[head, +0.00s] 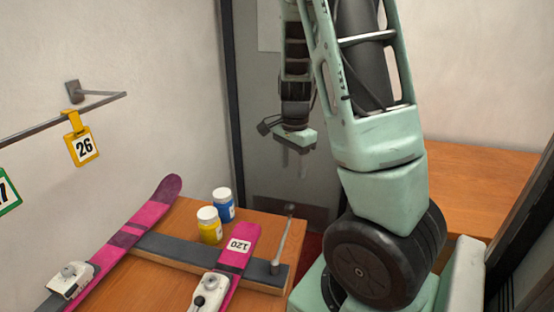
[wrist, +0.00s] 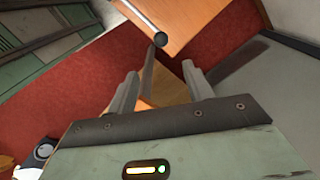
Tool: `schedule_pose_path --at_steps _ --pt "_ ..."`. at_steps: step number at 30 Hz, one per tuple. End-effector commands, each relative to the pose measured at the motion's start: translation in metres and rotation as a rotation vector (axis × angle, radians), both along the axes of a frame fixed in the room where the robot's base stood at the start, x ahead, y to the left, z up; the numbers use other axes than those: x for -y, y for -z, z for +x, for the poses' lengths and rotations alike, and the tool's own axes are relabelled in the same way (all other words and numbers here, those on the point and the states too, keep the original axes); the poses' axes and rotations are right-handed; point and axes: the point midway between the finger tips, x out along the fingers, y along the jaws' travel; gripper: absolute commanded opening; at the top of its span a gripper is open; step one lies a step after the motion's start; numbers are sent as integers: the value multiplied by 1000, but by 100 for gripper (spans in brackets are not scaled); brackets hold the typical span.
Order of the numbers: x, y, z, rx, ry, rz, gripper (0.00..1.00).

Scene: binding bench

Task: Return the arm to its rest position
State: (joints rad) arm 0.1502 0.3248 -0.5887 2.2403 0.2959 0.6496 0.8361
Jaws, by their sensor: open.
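My gripper (head: 293,160) hangs in the air in the head view, fingers pointing down, behind and above the right end of the bench. In the wrist view my gripper (wrist: 163,92) shows its two fingers spread apart with nothing between them. My arm rises from the lower right and bends over at the top of the head view. The wooden bench (head: 160,275) is below and to the left of the gripper, and its corner also shows in the wrist view (wrist: 185,18).
Two pink skis, one (head: 145,215) longer and one marked 120 (head: 238,247), lie across a dark bar (head: 170,248). A yellow jar (head: 209,228) and a blue jar (head: 223,207) stand behind. A metal lever (head: 280,248) sticks up at the bar's end. Tag 26 (head: 84,147) hangs from a wall rail.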

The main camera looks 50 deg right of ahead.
Motion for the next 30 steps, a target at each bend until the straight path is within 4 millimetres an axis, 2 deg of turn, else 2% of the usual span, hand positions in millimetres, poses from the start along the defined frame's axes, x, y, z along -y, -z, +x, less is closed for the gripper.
schedule_pose_path --at_steps 9,11,13,14,17,21,23,24,27,30 --pt "-2 0 1 0 -9 2 51" --pt "-11 0 5 3 -46 9 51" --pt "-32 -1 13 10 -140 22 51" --pt "-46 -2 18 15 -199 31 51" --pt "-106 -7 32 32 -466 64 51" --pt "-209 -18 30 58 -949 99 51" --pt "-251 -23 19 67 -1169 107 51" --pt "-278 -27 9 72 -1319 109 51" --pt "-336 -34 -26 81 -1691 101 51" --pt "-376 -39 -65 81 -2022 80 51"
